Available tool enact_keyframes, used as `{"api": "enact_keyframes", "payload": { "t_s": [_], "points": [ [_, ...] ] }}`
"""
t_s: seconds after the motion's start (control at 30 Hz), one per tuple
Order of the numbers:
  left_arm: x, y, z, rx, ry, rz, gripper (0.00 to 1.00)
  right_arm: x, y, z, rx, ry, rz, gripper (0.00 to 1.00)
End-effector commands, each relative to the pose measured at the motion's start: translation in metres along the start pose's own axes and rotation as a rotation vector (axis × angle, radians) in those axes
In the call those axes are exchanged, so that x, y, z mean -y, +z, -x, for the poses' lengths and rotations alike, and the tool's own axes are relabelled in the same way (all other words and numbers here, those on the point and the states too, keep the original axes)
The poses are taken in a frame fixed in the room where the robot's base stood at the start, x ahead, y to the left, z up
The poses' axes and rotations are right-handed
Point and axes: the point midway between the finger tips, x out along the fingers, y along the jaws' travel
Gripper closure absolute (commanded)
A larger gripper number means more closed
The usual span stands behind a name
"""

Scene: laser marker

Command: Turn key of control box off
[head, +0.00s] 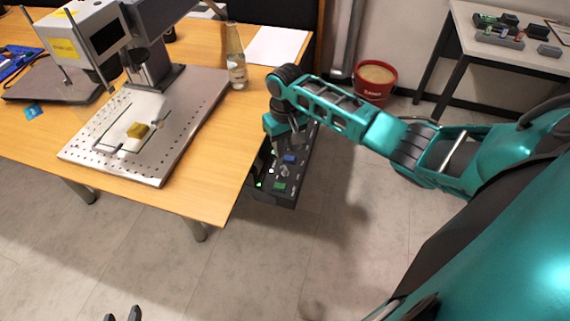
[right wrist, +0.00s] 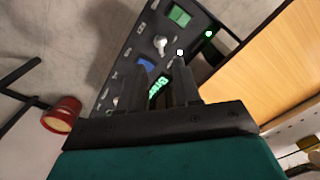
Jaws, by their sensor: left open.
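The black control box (head: 291,188) hangs beside the right edge of the wooden table, its panel facing up. It carries a green button (right wrist: 180,16), a blue button (right wrist: 146,66) and a lit green display (right wrist: 158,87). A silver key (right wrist: 160,43) sits in the panel between the green and blue buttons; it shows small in the head view (head: 284,171). My right gripper (right wrist: 157,76) is over the display end of the box, fingers apart with nothing between them, short of the key. Only the dark fingertips of my left gripper (head: 122,315) show at the bottom edge, apart and empty.
A red bucket (head: 374,82) stands behind my right arm. The floor in front is clear.

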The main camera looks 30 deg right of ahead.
Motion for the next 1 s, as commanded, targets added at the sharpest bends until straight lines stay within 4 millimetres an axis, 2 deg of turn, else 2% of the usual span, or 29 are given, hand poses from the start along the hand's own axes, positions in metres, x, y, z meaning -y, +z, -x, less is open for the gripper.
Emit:
{"api": "enact_keyframes", "payload": {
  "t_s": [0.03, 0.2, 0.4, 0.8, 1.0],
  "points": [
    [0.0, 0.004, -0.003, 0.0, 0.0, 0.0, 0.57, 0.0, 0.001, -0.015, 0.003, 0.0, 0.0, 0.67],
    [-0.001, 0.012, -0.006, 0.003, 0.0, 0.001, 0.57, 0.0, 0.0, -0.047, 0.001, 0.0, 0.0, 0.67],
    [-0.001, 0.02, -0.008, 0.01, 0.001, 0.002, 0.57, 0.001, -0.001, -0.07, -0.001, 0.0, 0.001, 0.67],
    [-0.002, 0.021, -0.008, 0.011, 0.001, 0.002, 0.57, 0.001, -0.001, -0.076, -0.003, 0.0, 0.002, 0.67],
    [-0.002, 0.021, -0.008, 0.011, 0.001, 0.003, 0.57, 0.0, -0.001, -0.076, -0.003, 0.0, 0.001, 0.86]
  ]
}}
